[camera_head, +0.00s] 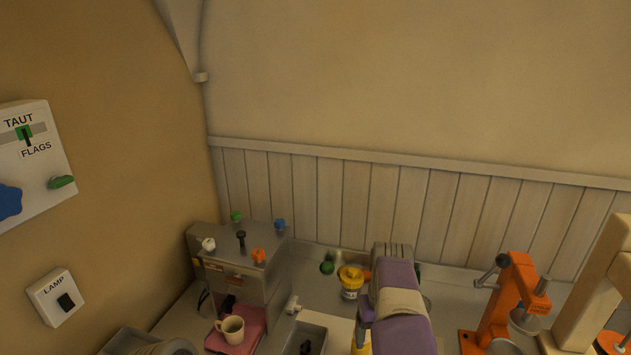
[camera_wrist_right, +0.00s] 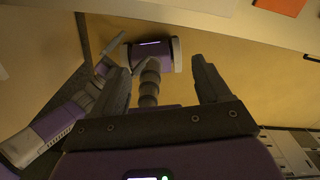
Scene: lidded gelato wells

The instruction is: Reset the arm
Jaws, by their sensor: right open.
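My right gripper (camera_wrist_right: 163,88) shows in the right wrist view with its two dark fingers apart and nothing held between them. Beyond the fingers are a grey ribbed part and a purple block over a tan floor. A purple and grey arm link of mine (camera_head: 402,318) rises from the bottom of the head view, in front of the counter; its gripper does not show there. My left gripper cannot be made out in either view. No gelato well lids can be clearly made out.
An orange press (camera_head: 507,300) stands to the right. A counter edge (camera_wrist_right: 235,32) crosses the top of the right wrist view.

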